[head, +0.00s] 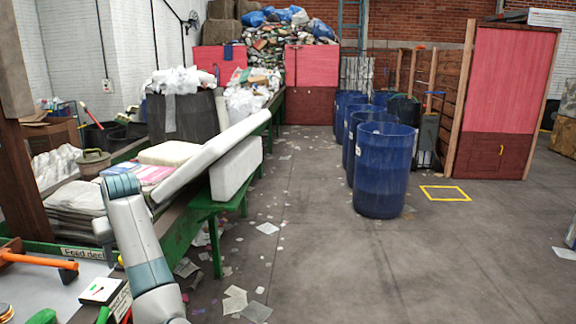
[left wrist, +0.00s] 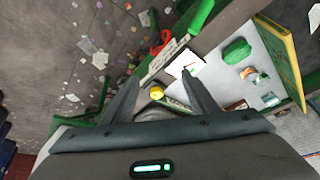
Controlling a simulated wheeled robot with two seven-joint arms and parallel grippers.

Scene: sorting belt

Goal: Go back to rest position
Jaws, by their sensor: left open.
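My left gripper (left wrist: 161,78) shows in the left wrist view with its two dark fingers spread apart and nothing held between them. Below the fingers, apparently at some distance, are a small yellow round item (left wrist: 156,92) and a white card (left wrist: 185,66) at the edge of a pale work surface. In the head view my left arm rises from the bottom left beside the belt and bends over; its gripper cannot be made out there. My right gripper is in neither view.
An orange-handled hammer (head: 40,260) and a black-and-white box (head: 100,291) lie at lower left. A green-framed belt (head: 205,208) with bags runs along the left. Blue barrels (head: 382,170) stand at centre right. The floor (head: 330,260) has scattered paper and is otherwise open.

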